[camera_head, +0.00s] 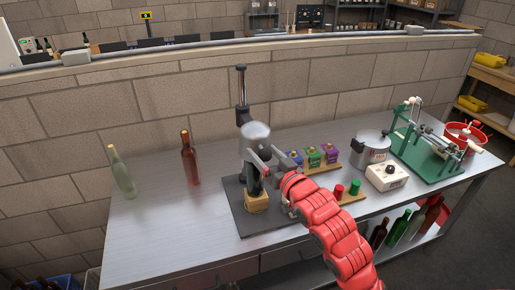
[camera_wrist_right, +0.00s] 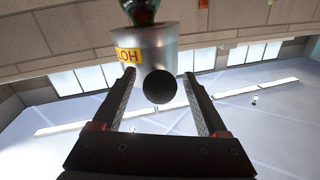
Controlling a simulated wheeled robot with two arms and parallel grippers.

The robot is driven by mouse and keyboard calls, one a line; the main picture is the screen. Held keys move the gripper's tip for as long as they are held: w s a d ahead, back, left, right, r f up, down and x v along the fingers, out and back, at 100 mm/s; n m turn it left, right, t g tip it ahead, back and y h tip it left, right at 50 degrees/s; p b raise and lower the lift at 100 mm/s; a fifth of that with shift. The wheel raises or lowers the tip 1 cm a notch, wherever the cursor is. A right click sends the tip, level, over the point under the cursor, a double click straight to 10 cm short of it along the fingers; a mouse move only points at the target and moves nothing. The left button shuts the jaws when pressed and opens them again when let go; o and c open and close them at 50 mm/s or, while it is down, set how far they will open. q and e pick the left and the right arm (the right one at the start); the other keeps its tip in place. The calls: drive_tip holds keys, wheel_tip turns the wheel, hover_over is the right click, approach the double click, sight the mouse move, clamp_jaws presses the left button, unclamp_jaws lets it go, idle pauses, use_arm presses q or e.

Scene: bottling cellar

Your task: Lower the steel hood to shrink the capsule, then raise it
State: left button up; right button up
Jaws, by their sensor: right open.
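The steel hood (camera_head: 255,131) is on the column (camera_head: 241,85) of a stand with a dark base plate (camera_head: 237,208). Below it a dark bottle (camera_head: 257,186) stands upright on a wooden block (camera_head: 256,204). In the right wrist view the hood (camera_wrist_right: 185,38) carries a yellow HOT label, and the green bottle (camera_wrist_right: 141,10) meets its rim; the neck and any capsule are hidden inside. My right gripper (camera_head: 266,160) is open at the hood. Its fingers (camera_wrist_right: 160,92) are on either side of the hood's round black knob (camera_wrist_right: 159,87), with gaps on both sides. My left gripper is out of view.
A clear bottle (camera_head: 122,173) and a brown bottle (camera_head: 190,160) stand left. A pot (camera_head: 371,148), white box (camera_head: 387,178) and green machine (camera_head: 425,155) stand farther right.

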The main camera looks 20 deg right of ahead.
drive_tip(key=shift+s+d+r, duration=0.1)
drive_tip(key=shift+s, duration=0.05)
drive_tip(key=shift+c, duration=0.5)
clamp_jaws()
idle(0.8)
